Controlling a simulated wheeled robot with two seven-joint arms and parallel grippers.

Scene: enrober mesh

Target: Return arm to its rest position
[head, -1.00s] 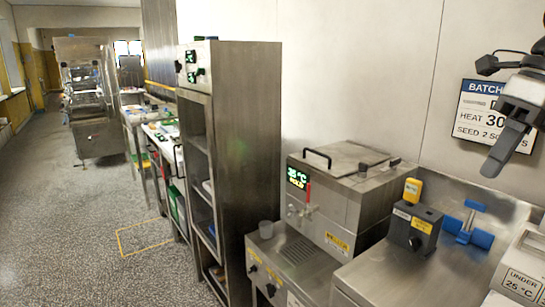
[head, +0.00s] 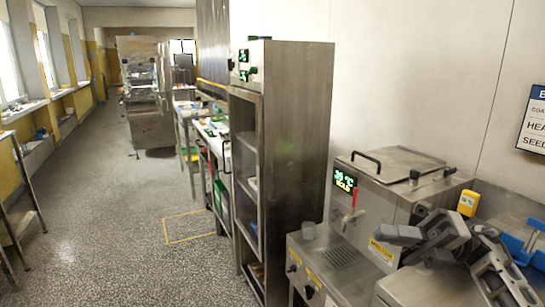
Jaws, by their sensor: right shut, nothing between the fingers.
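My right gripper (head: 402,242) is at the lower right of the head view. Its grey fingers point left, in front of the steel melting tank (head: 397,195) and over the steel worktop edge. It is shut and holds nothing. Part of my right arm (head: 498,272) shows behind it at the right, partly covering the blue fixture (head: 525,250) on the worktop. My left gripper is not in view.
A yellow device (head: 467,203) stands behind my gripper. A tall steel rack (head: 300,150) is at centre. The speckled floor (head: 120,230) at left is mostly clear.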

